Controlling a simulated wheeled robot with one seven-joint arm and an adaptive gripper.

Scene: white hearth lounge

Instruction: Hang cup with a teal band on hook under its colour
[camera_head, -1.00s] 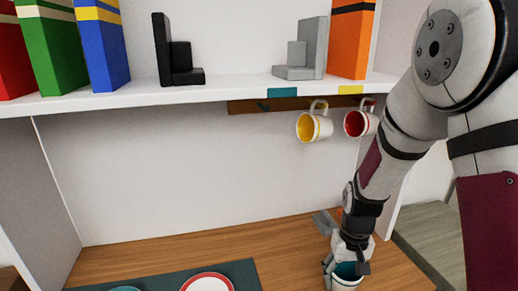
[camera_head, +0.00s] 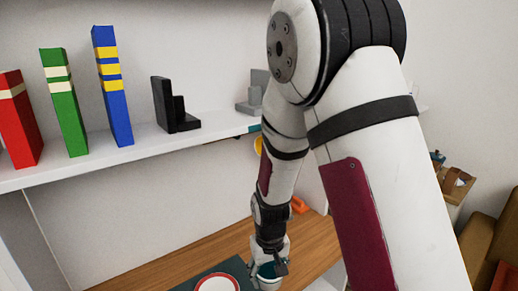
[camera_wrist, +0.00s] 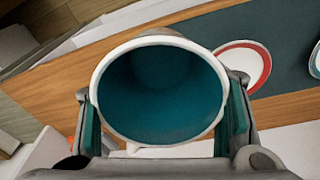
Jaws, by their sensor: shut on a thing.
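The white cup (camera_wrist: 100,92) with a teal inside is between the two fingers of my gripper (camera_wrist: 164,118) in the wrist view, its open mouth facing the camera. My gripper is shut on it. In the head view, the cup (camera_head: 267,285) shows only partly under my gripper (camera_head: 270,266), near the counter's front. I cannot tell its height above the counter. A yellow-lined cup (camera_head: 258,147) hangs under the shelf, mostly hidden by my arm. A piece of the teal label (camera_head: 254,127) shows on the shelf edge. The hook below it is hidden.
A red-rimmed plate (camera_head: 218,284) lies on a dark mat (camera_head: 238,266), left of my gripper. Books and dark (camera_head: 174,107) and grey bookends stand on the shelf (camera_head: 110,160) above. An orange object (camera_head: 299,205) lies on the wooden counter (camera_head: 185,257) behind my arm.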

